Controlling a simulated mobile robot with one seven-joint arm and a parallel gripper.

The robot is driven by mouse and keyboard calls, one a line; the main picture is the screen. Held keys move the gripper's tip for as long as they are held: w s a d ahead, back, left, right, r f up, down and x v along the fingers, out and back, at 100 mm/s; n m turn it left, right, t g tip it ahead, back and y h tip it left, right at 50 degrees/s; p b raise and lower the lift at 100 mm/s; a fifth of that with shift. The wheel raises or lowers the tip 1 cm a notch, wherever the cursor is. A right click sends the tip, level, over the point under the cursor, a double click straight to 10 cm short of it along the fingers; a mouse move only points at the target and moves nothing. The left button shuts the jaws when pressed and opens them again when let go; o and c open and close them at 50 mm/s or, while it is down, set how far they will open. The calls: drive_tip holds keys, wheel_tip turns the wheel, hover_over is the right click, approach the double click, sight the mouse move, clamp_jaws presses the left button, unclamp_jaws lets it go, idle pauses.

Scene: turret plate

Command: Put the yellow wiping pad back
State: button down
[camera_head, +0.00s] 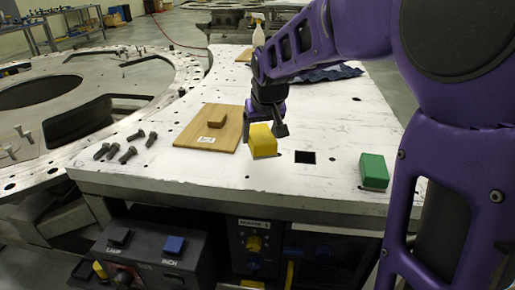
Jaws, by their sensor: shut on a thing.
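The yellow wiping pad (263,141) is a small block with a paler underside, near the front middle of the white table (325,188). My gripper (265,124) points down from above and is shut on the pad. The pad looks close to the table top; I cannot tell whether it touches it. Its back side is hidden by the gripper fingers.
A wooden board (187,137) with a small brown block (218,123) lies to the left, with several dark bolts (128,153) beyond it. A green block (374,171) lies to the right, past a square hole (305,157). A spray bottle (258,33) and dark cloth (325,74) are behind.

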sight(263, 138)
wheel_tip(263, 138, down, 6)
drive_tip(key=shift+f+b, duration=0.1)
drive_tip(key=shift+b, duration=0.4)
unclamp_jaws()
drive_tip(key=p+v, duration=0.7)
drive_tip(key=v, duration=0.5)
